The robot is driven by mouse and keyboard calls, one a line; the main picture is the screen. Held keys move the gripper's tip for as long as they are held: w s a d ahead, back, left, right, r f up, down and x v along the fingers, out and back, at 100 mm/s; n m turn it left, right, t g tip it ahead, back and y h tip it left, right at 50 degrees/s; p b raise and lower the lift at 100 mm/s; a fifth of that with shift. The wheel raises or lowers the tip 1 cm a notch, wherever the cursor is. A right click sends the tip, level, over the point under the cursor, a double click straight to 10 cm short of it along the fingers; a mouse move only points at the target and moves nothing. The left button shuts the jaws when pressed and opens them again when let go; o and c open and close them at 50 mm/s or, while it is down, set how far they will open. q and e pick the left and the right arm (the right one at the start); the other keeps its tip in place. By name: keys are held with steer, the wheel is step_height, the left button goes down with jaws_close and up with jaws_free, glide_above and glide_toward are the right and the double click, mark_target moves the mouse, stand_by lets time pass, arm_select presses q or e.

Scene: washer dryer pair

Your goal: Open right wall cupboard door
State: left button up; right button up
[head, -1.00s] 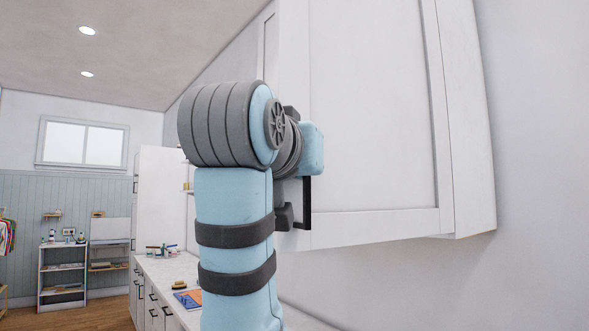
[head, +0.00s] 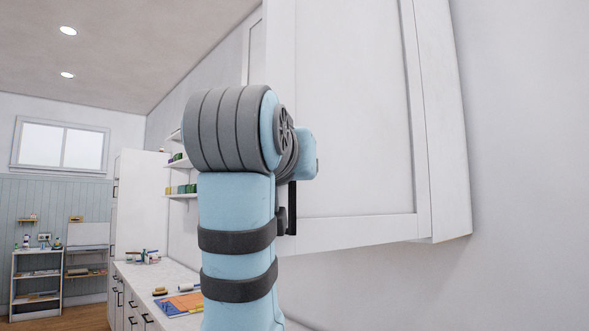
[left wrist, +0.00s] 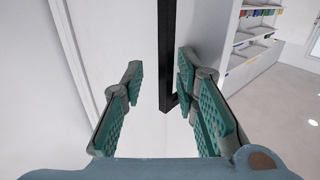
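The white cupboard door (head: 352,110) fills the upper middle and right of the head view. It looks closed or nearly so; I cannot tell exactly. Its black bar handle (head: 293,208) hangs at the lower left of the door, partly hidden by my left arm. In the left wrist view the handle (left wrist: 168,50) stands between the fingers of my left gripper (left wrist: 159,68), closer to the right finger. The fingers are spread apart and not clamped on it; contact is unclear. In the head view this gripper is mostly hidden behind the arm. My right gripper is out of view.
A white counter (head: 188,274) with small items runs below on the left. Shelves with coloured items (head: 182,189) and a tall white cabinet (head: 140,205) stand beyond it. A bare wall (head: 525,180) is at the right of the cupboard.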

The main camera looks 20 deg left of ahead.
arm_select(q)
steer(key=s, duration=0.7)
steer(key=shift+s+d, duration=0.3)
steer(key=shift+s, duration=0.05)
steer(key=shift+w+a, duration=0.1)
steer(key=shift+w, duration=0.1)
